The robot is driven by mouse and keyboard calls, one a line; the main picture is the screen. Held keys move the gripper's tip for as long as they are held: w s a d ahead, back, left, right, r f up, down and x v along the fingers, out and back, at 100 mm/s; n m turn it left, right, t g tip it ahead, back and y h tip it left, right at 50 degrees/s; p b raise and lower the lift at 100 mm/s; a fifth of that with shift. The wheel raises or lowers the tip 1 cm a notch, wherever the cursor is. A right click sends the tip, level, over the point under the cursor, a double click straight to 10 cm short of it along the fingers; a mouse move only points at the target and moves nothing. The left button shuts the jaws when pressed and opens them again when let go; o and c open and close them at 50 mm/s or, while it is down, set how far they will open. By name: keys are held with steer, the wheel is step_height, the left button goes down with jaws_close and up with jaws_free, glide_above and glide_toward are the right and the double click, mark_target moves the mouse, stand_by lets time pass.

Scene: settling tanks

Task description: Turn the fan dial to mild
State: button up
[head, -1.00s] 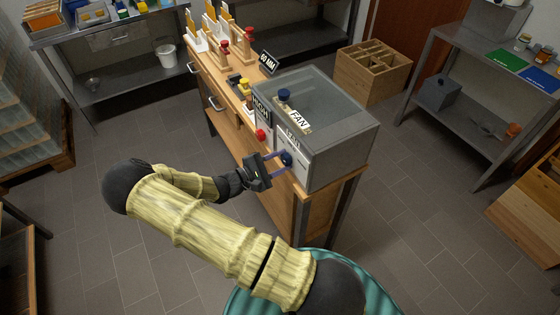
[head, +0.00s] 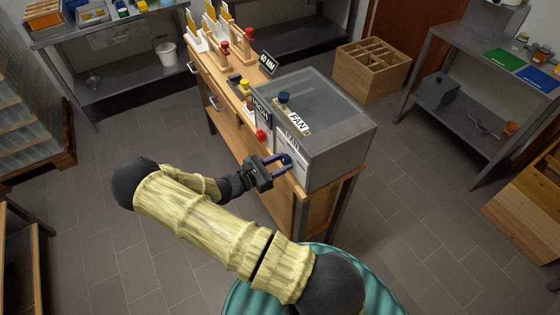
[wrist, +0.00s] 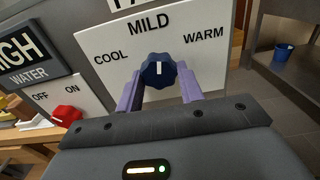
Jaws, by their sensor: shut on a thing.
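The fan dial (wrist: 157,70) is a dark blue knob with a white mark on a white panel (wrist: 205,65) lettered COOL, MILD and WARM. Its white mark stands nearly upright, towards MILD. In the head view the dial (head: 286,159) is on the front of a grey box with a FAN label (head: 298,121). My gripper (head: 277,164) is shut on the dial, with one purple finger on each side of it in the wrist view (wrist: 159,88).
A red switch knob (wrist: 66,115) marked OFF and ON sits left of the dial, below a HIGH WATER sign (wrist: 22,55). The glass-topped grey box (head: 340,145) stands on a wooden bench. A wooden crate (head: 372,72) is behind it. Open tiled floor lies left of the bench.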

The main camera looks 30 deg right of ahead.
steer(key=shift+n, duration=1.2)
steer(key=o, duration=1)
steer(key=shift+a, duration=0.1)
steer(key=a+b, duration=0.4)
steer(key=a, duration=1.3)
steer(key=shift+s+a, duration=0.2)
steer(key=shift+s, duration=0.1)
